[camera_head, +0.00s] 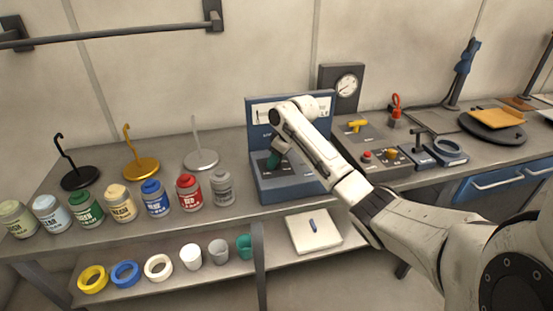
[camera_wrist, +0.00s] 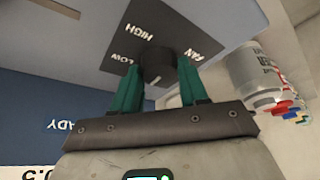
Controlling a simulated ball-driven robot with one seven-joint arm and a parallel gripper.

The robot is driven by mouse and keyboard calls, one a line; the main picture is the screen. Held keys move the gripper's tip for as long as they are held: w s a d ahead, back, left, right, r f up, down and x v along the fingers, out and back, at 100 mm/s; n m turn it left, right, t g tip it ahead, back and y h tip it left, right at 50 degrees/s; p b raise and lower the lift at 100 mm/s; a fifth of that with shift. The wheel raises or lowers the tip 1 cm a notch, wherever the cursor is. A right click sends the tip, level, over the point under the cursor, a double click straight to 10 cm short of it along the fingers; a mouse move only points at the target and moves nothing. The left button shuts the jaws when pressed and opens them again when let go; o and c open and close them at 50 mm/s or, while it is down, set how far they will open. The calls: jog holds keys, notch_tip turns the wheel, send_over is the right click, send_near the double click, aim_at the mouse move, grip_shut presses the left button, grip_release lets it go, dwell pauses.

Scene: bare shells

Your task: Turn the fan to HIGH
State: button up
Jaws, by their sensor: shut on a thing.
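The fan knob (camera_wrist: 158,62) is a dark round knob on a dark plate (camera_wrist: 180,27) lettered FAN, LOW and HIGH, shown upside down in the wrist view. A small pale mark shows at its near side, toward my gripper; LOW and HIGH are up and to the left. I cannot tell for sure which setting it points to. My gripper (camera_wrist: 159,75) has its teal fingers shut on either side of the knob. In the head view, my gripper (camera_head: 275,160) is at the sloped panel of the blue console (camera_head: 290,190), and the knob is hidden.
Several paint jars (camera_head: 188,193) stand left of the console, the grey one (camera_head: 222,188) close beside it. A button box (camera_head: 382,165) is on its right, with a gauge (camera_head: 346,85) behind. A lower shelf holds rings, cups and a white box (camera_head: 313,232).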

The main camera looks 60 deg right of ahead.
jog(key=shift+c, duration=1.1)
